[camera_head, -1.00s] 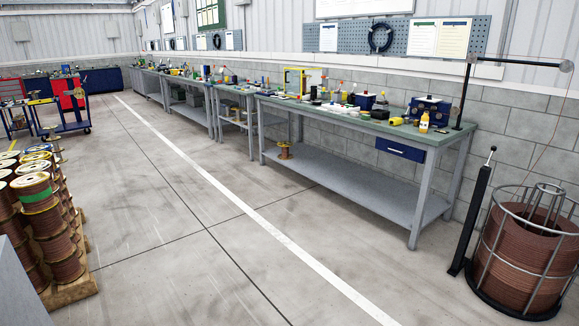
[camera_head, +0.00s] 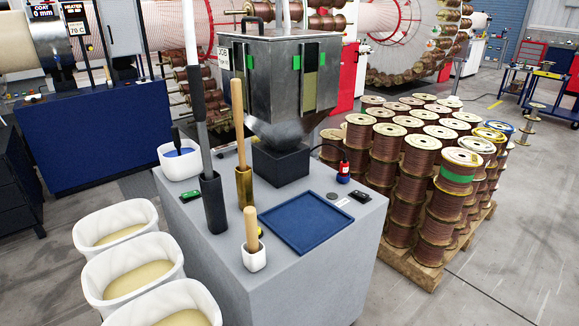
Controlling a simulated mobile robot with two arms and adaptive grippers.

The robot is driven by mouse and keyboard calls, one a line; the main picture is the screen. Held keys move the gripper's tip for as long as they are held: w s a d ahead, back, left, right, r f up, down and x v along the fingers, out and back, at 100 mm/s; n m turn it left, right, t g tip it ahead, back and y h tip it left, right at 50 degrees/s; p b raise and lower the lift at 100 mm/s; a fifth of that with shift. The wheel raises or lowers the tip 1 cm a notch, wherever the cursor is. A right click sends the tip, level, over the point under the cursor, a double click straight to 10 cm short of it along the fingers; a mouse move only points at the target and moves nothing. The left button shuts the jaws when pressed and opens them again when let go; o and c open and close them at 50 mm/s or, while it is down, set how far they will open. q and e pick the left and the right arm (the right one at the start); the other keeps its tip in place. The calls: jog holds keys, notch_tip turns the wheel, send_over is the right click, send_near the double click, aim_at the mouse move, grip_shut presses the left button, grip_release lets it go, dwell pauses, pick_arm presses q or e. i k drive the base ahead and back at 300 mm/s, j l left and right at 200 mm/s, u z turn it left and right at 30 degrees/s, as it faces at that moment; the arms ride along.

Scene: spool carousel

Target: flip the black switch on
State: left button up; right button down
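A small black piece (camera_head: 362,196) lies on the right edge of the grey cabinet top, beside a white label and a grey disc. It looks like a black switch, but it is too small to tell its position. A second small dark piece with a green face (camera_head: 163,197) lies at the left edge of the same top. Neither of my grippers is in view.
The grey cabinet (camera_head: 310,285) carries a metal hopper (camera_head: 275,85), a blue tray (camera_head: 303,221) and upright handles in holders. White tubs (camera_head: 130,265) stand at left. Stacked copper spools (camera_head: 420,160) stand on a pallet at right, with open floor beyond.

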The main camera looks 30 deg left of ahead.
aim_at(361, 194)
jog(key=i+l+u, duration=1.1)
jog(key=l, duration=0.3)
jog(key=k, duration=0.05)
